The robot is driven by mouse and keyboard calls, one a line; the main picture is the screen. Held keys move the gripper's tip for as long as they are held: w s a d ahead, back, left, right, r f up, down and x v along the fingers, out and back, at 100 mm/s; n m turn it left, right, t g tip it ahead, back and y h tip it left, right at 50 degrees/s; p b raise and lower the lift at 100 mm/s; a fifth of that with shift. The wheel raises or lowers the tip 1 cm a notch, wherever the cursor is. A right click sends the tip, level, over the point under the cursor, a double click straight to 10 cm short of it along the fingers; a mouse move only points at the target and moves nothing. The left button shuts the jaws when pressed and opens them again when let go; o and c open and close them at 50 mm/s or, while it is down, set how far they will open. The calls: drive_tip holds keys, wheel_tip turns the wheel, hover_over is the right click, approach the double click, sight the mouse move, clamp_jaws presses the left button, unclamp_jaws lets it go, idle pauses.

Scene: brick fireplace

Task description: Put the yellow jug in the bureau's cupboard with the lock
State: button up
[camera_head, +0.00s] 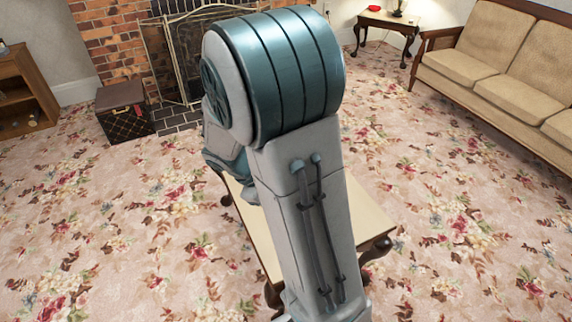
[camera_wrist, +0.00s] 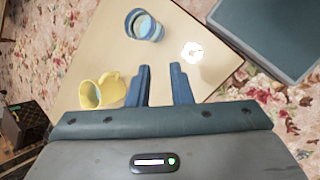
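The yellow jug (camera_wrist: 110,90) is on the cream tabletop in the wrist view, left of my gripper (camera_wrist: 161,67). Its opening shows at its left side; whether it stands or lies is hard to tell. My gripper's two blue fingers are apart with only tabletop showing between them. The jug is just outside the left finger, seemingly apart from it. In the head view my arm hides the gripper, the jug and much of the low table (camera_head: 372,215). No cupboard with a lock can be made out for certain.
A blue cup-like vessel (camera_wrist: 145,26) and a small white object (camera_wrist: 192,52) are on the table. A wooden shelf unit (camera_head: 22,92) stands left, a dark patterned box (camera_head: 124,112) by the fireplace, a sofa (camera_head: 495,60) right.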

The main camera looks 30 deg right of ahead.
drive_tip(key=w+d+f+n+t+h, duration=0.35)
drive_tip(key=w+f+n+h, duration=0.35)
drive_tip(key=w+f+n, duration=0.55)
drive_tip(key=x, duration=0.4)
drive_tip(key=b+x, duration=0.1)
drive_tip(key=x, duration=0.9)
drive_tip(key=shift+s+d+f, duration=0.25)
drive_tip(key=shift+s, duration=0.05)
clamp_jaws()
drive_tip(key=shift+r, duration=0.1)
